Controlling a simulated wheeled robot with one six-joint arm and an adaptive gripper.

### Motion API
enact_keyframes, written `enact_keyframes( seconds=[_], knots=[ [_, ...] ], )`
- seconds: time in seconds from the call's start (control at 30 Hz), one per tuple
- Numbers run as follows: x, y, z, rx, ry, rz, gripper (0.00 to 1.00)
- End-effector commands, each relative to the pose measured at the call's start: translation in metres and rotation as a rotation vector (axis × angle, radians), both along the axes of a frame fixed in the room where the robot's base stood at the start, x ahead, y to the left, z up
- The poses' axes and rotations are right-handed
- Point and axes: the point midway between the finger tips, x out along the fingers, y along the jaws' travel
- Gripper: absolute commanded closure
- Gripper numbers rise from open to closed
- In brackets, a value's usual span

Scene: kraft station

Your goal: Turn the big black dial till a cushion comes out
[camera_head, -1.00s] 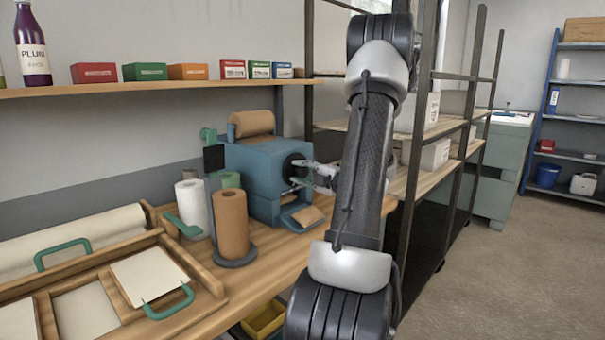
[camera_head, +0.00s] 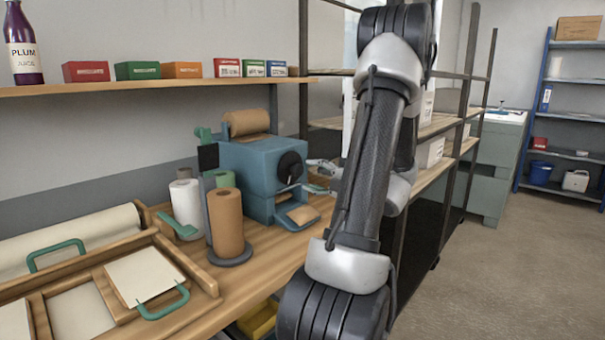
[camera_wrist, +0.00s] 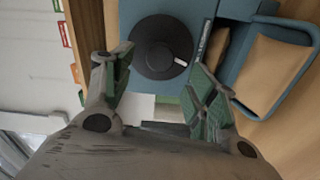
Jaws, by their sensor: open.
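The big black dial (camera_head: 291,167) is on the face of the blue machine (camera_head: 250,168) on the wooden bench. In the wrist view the dial (camera_wrist: 161,47) is round with a small white mark at its right side. My gripper (camera_head: 322,177) is just right of the dial in the head view, partly hidden behind my arm. In the wrist view my gripper (camera_wrist: 160,88) is open, its green-padded fingers apart below the dial and not around it. A brown cushion (camera_wrist: 272,73) lies in the blue tray (camera_wrist: 313,35) beside the dial; it also shows in the head view (camera_head: 303,214).
A brown paper roll (camera_head: 228,222) and a white roll (camera_head: 187,206) stand left of the machine. A shelf (camera_head: 150,87) with small boxes hangs above. A dark-framed rack (camera_head: 450,190) stands close on the right.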

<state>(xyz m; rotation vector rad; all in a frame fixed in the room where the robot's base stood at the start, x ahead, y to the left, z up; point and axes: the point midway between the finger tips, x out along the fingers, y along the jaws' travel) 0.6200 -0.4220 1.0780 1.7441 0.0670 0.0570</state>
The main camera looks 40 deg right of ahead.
Motion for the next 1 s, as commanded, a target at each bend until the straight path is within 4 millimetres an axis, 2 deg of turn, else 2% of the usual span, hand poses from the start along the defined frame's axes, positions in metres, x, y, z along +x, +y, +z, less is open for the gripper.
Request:
enact_keyframes(
  seconds=[0.1, 0.3, 1.0],
  knots=[
    [-0.023, -0.002, 0.000, 0.000, 0.001, -0.003, 0.42],
    [-0.044, -0.003, 0.000, 0.000, 0.000, -0.001, 0.42],
    [-0.046, -0.003, 0.000, -0.040, -0.002, 0.000, 0.42]
  ],
)
